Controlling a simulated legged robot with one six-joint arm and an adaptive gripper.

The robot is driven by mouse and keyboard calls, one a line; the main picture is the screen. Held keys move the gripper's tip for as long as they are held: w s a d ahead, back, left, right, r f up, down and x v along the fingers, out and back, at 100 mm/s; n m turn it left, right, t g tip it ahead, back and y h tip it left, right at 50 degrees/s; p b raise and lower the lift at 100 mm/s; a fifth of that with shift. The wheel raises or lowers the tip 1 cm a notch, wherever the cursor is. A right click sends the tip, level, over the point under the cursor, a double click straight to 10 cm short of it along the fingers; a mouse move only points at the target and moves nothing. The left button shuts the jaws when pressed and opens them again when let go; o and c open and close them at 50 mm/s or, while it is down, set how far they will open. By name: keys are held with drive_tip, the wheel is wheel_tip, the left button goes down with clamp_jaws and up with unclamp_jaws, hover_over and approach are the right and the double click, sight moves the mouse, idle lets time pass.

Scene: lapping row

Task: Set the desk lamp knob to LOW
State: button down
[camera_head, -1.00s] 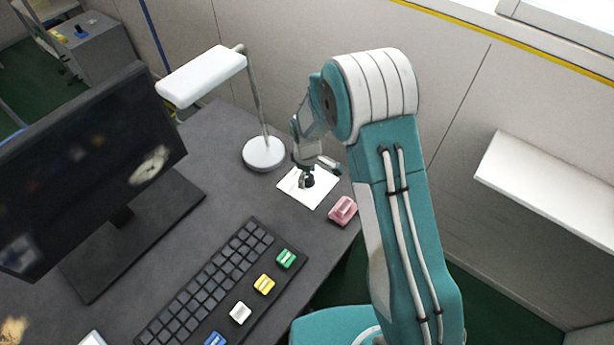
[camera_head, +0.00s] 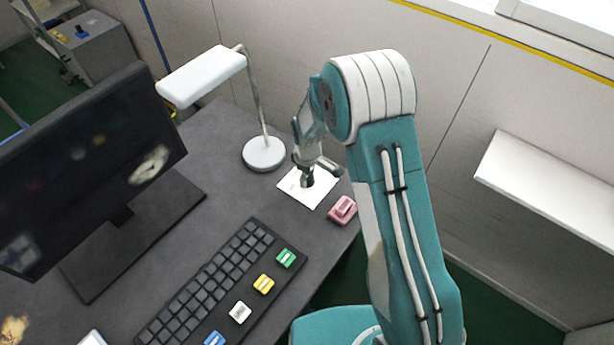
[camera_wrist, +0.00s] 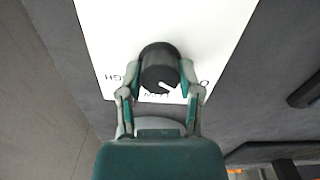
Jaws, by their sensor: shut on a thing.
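The desk lamp knob (camera_wrist: 158,68) is a dark round knob with a white pointer line, on a white plate (camera_wrist: 215,35). In the wrist view the pointer is tilted toward the lower right. Letters ending in "GH" show at the left and an "O" at the right; the lettering below the knob is partly hidden and hard to read. My gripper (camera_wrist: 160,80) is shut on the knob, one finger on each side. In the head view my gripper (camera_head: 307,178) is over the white plate (camera_head: 322,195) and mostly covers the knob. The white desk lamp (camera_head: 263,153) stands behind it.
A pink block-like switch (camera_head: 342,210) sits right of the plate near the desk edge. A keyboard (camera_head: 215,280) with green, yellow, white and blue pieces lies in front. A dark monitor (camera_head: 80,160) stands at the left. A white shelf (camera_head: 550,195) is on the right wall.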

drive_tip(key=m, duration=0.5)
drive_tip(key=shift+m, duration=0.3)
drive_tip(key=m, duration=0.5)
drive_tip(key=shift+d+f, duration=0.1)
drive_tip(key=shift+m, duration=0.4)
drive_tip(key=shift+c, duration=1.3)
unclamp_jaws()
drive_tip(key=shift+r, duration=0.2)
wheel_tip(320, 180, up, 10)
drive_tip(key=shift+w+r, duration=0.15)
drive_tip(key=shift+r, duration=0.65)
